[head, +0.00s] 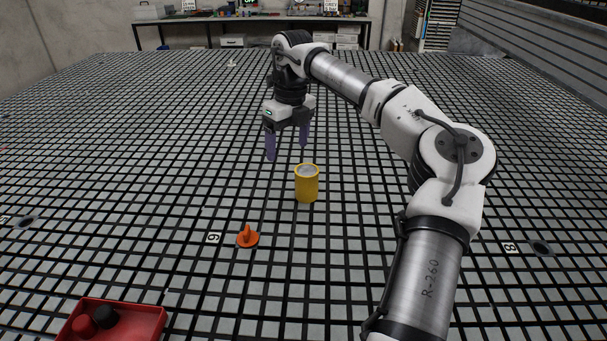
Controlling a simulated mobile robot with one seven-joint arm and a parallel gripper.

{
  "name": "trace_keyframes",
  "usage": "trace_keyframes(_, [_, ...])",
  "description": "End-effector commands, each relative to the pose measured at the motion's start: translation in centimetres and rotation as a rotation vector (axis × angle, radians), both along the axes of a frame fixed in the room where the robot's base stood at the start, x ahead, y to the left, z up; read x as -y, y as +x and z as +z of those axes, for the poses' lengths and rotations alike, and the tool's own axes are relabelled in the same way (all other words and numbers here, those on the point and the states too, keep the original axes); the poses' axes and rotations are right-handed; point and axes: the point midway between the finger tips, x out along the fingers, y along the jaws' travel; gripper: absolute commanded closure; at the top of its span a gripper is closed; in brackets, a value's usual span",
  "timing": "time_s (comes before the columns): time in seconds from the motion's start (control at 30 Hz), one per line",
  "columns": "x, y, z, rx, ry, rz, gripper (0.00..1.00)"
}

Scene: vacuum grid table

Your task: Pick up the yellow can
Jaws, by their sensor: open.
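The yellow can (307,187) stands upright on the black-and-grey grid table, near the middle of the head view. Its top is light grey. My gripper (287,152) points down, with two purple fingers spread apart and nothing between them. In the picture it is above and slightly left of the can, and the fingertips appear apart from it. The exact distance in depth between them is hard to tell.
An orange cone-like piece (248,237) sits on the grid left of and nearer than the can. A red tray (150,318) with red and black round pieces is at the bottom left. The grid table (130,170) is clear around the can. A cluttered workbench (250,17) stands at the back.

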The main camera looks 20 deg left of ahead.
Motion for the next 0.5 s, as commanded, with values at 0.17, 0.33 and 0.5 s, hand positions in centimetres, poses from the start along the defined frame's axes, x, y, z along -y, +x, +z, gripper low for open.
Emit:
trace_keyframes(0.17, [3.2, 1.4, 0.1, 0.023, -0.071, -0.057, 0.21])
trace_keyframes(0.33, [3.3, 1.3, -2.9, 0.021, -0.07, -0.056, 0.21])
trace_keyframes(0.5, [3.2, 1.3, -6.1, 0.021, -0.068, -0.056, 0.21])
